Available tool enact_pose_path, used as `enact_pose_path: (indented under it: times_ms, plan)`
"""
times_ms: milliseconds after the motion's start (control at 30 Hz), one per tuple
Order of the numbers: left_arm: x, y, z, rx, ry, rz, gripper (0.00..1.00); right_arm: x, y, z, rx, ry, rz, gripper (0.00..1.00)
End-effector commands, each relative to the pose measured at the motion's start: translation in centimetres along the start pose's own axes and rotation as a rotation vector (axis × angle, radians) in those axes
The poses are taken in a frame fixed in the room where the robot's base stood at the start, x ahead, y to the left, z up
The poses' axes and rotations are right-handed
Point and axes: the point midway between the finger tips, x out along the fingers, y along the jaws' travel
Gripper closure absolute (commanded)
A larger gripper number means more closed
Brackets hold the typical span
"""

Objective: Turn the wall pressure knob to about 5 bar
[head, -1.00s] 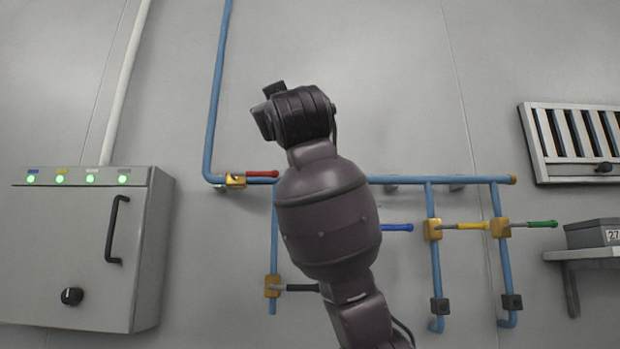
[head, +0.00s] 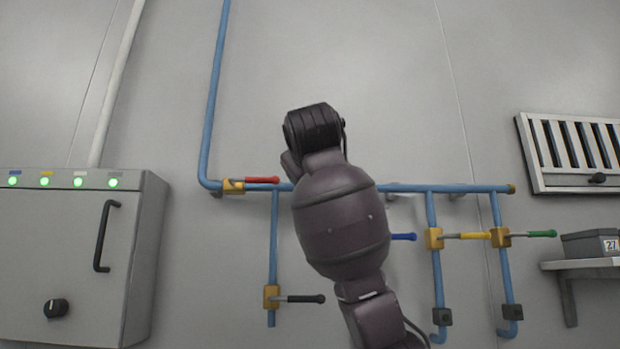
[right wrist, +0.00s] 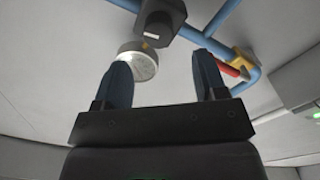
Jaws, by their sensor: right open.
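In the right wrist view, a dark block with a round face (right wrist: 160,18), which looks like the pressure knob, sits on the blue pipe at the top. A round gauge with a pale dial (right wrist: 143,65) is just below it. Its reading is too small to tell. My right gripper (right wrist: 160,64) is open, its two blue fingers apart and pointing toward the gauge and knob. Nothing is between the fingers that I can see as held. In the head view my right arm hides the gripper, the knob and the gauge. My left gripper is in neither current view.
Blue pipes on the wall carry red (head: 262,180), black (head: 305,299), blue (head: 403,237), yellow (head: 473,236) and green (head: 541,234) lever handles. A grey cabinet (head: 60,250) with a black dial (head: 56,308) stands left. A shelf (head: 590,265) is at right.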

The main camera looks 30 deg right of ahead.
Motion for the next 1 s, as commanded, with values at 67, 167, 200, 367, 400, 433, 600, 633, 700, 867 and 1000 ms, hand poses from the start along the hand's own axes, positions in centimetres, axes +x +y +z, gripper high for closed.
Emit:
enact_pose_path:
  times_ms: [67,167,200,367,400,433,600,633,700,867,1000]
  plan:
    - [-0.2,-0.1,-0.5,0.000,0.002,0.000,1.00,1.5,0.1,-0.1,-0.001,-0.003,0.000,0.35]
    - [-0.4,-0.1,-1.0,0.000,0.005,0.000,1.00,3.1,0.1,-0.1,-0.001,-0.003,-0.001,0.35]
    - [-0.5,-0.1,-1.1,0.000,0.007,0.000,1.00,3.8,0.1,-0.1,0.000,-0.002,-0.001,0.35]
    - [-0.6,-0.1,-1.9,0.001,0.013,0.001,1.00,5.7,0.1,-0.1,0.001,-0.001,0.000,0.35]
    - [-0.6,-0.1,-2.0,0.001,0.015,0.001,1.00,6.0,0.1,-0.1,0.001,0.000,0.000,0.35]
    - [-0.5,-0.1,-2.1,0.001,0.016,0.001,1.00,6.3,0.1,-0.1,0.001,-0.001,0.000,0.35]
    - [-0.5,-0.1,-2.3,0.002,0.020,0.002,1.00,6.9,0.1,0.0,0.001,0.001,0.000,0.35]
    - [-0.5,-0.1,-2.3,0.002,0.020,0.002,1.00,6.9,0.1,0.0,0.001,0.001,0.000,0.35]
    - [-0.5,-0.1,-2.3,0.002,0.020,0.002,1.00,7.0,0.0,0.0,0.001,0.001,0.000,0.35]
    - [-0.5,-0.1,-2.3,0.002,0.020,0.002,1.00,7.0,0.0,0.0,0.001,0.001,0.000,0.36]
    - [-0.5,-0.1,-2.3,0.002,0.019,0.001,1.00,6.9,0.0,0.0,0.001,0.001,0.000,0.58]
